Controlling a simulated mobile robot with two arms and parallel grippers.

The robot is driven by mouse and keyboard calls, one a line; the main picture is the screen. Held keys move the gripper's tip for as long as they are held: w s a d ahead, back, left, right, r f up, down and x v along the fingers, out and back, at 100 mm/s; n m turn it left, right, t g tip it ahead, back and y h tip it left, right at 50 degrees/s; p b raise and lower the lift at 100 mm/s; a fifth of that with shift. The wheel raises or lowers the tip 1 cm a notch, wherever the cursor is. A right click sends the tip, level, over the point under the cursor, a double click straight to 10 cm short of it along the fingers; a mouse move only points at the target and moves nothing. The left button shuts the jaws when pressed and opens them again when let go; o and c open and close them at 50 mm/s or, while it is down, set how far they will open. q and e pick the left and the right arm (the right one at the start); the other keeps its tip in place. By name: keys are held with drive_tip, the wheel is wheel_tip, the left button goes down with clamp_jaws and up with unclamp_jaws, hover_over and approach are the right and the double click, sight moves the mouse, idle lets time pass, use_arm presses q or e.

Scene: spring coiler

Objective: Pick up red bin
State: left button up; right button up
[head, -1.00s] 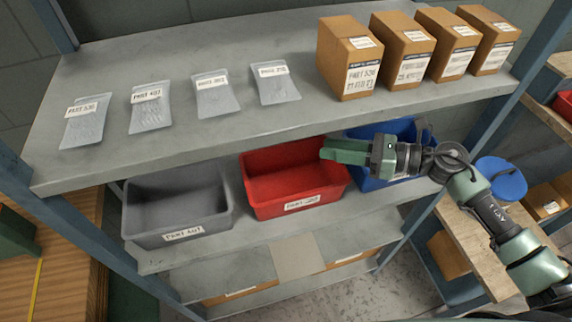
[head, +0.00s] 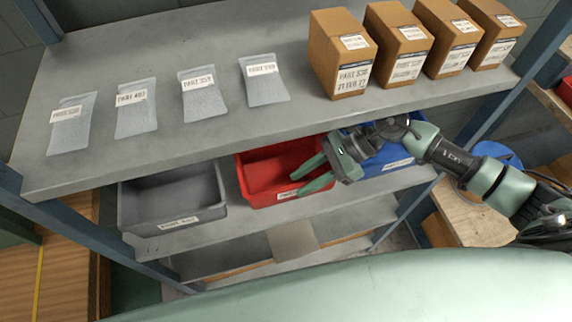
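The red bin (head: 262,172) stands on the middle shelf, between a grey bin and a blue bin. The upper shelf hides part of its back, and its front label is partly visible. My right gripper (head: 296,178) is open at the right front of the red bin, its two green fingers spread and pointing left. The fingers overlap the bin's right side in the picture; I cannot tell whether they touch it. Nothing is between the fingers that I can see held. My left gripper is not in view.
The grey bin (head: 172,200) is on the left and the blue bin (head: 392,155) on the right, behind my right arm. The upper shelf (head: 200,45) overhangs the bins and carries several bags and cardboard boxes (head: 340,55). A blue post (head: 480,110) stands at the right.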

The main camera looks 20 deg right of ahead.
drive_tip(key=shift+p+x, duration=0.3)
drive_tip(key=shift+x, duration=1.1)
clamp_jaws()
drive_tip(key=shift+r, duration=0.1)
drive_tip(key=shift+s, duration=0.1)
